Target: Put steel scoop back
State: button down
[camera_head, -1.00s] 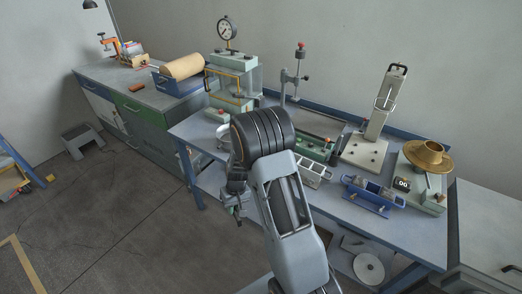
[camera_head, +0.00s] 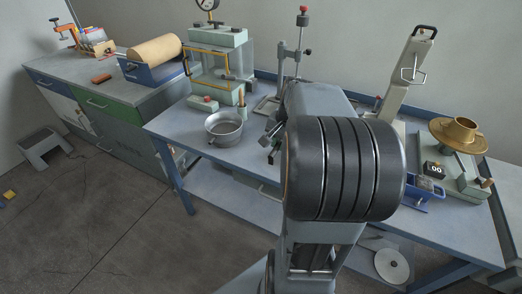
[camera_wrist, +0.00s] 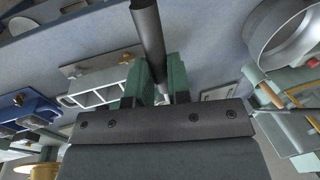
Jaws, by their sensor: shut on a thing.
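In the head view my gripper (camera_head: 271,137) is partly hidden behind my own arm, above the bench and right of the metal pot. The scoop cannot be made out there.
The metal pot (camera_head: 224,128) stands on the blue-edged bench (camera_head: 190,125), near a glass-sided cabinet (camera_head: 217,68). A pale compartmented mould (camera_wrist: 98,90) lies beside the gripper in the wrist view.

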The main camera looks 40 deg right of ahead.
jog(key=w+f, duration=0.2)
jog(key=w, duration=0.1)
jog(key=w+f, duration=0.3)
jog(key=w+d+f, duration=0.1)
jog(key=w+f, duration=0.1)
jog(key=w, duration=0.1)
jog(key=shift+w+d+f, duration=0.1)
jog(key=shift+w+f, duration=0.25)
jog(key=shift+w, duration=0.05)
jog(key=shift+w+f, duration=0.2)
jog(key=shift+f, duration=0.1)
jog(key=shift+s+x, duration=0.15)
jog(key=shift+x, duration=0.6)
jog(key=shift+s+x, duration=0.15)
jog(key=shift+x, duration=0.6)
jog(key=shift+d+f, duration=0.15)
jog(key=shift+f, duration=0.2)
jog(key=c, duration=1.1)
grip_release()
jog(key=shift+o, duration=0.2)
jog(key=shift+r, duration=0.1)
